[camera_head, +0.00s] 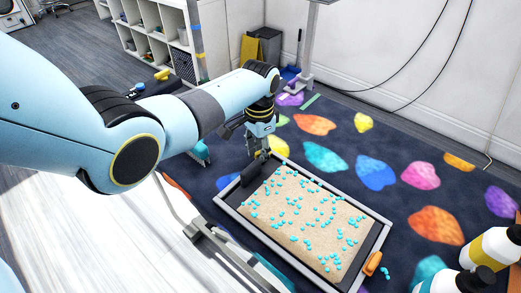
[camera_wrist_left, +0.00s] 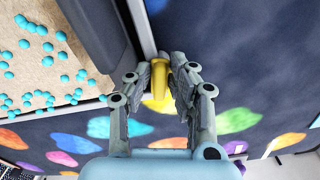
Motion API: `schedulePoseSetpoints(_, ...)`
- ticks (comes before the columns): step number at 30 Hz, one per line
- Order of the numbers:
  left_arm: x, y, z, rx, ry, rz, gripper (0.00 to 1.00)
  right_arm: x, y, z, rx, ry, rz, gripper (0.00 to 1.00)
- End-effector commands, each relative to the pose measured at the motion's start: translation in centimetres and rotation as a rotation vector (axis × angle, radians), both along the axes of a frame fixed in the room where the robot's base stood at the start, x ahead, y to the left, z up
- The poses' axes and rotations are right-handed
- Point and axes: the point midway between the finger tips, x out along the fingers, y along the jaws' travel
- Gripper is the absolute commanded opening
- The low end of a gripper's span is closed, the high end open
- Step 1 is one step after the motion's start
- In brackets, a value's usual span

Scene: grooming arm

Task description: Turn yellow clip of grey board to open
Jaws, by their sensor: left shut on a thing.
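The grey board (camera_head: 345,205) is a grey-framed tray with a tan surface strewn with light blue beads; its grey edge also shows in the left wrist view (camera_wrist_left: 138,25). The yellow clip (camera_wrist_left: 160,77) is at the board's edge, between the fingers of my left gripper (camera_wrist_left: 163,75). In the head view my left gripper (camera_head: 258,153) points down at the board's far left corner and mostly hides this clip. It is shut on the clip. An orange-yellow clip (camera_head: 372,264) is at the opposite near right corner. My right gripper is not in view.
White bottles with dark caps (camera_head: 492,248) stand at the lower right. A dark rug (camera_head: 340,135) with coloured patches lies around the board. A white shelf (camera_head: 150,40) stands at the back left. A grey bar frame (camera_head: 215,240) runs along the board's left side.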

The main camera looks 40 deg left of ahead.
Motion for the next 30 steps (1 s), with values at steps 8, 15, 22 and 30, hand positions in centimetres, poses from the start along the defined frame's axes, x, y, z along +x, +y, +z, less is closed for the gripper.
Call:
schedulePoseSetpoints(8, 0.0, 0.0, -0.1, -0.001, 0.001, 0.031, 0.00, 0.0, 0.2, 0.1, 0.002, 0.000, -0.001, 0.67)
schedulePoseSetpoints(15, 0.0, 0.0, 0.2, -0.001, 0.001, 0.121, 0.00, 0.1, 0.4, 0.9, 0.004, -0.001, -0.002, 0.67)
schedulePoseSetpoints(22, 0.0, 0.0, 0.0, 0.000, 0.000, 0.227, 0.32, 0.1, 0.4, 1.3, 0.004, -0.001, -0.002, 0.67)
schedulePoseSetpoints(30, 0.0, 0.0, 0.0, 0.000, 0.000, 0.225, 0.40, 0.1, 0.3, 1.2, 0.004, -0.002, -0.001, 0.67)
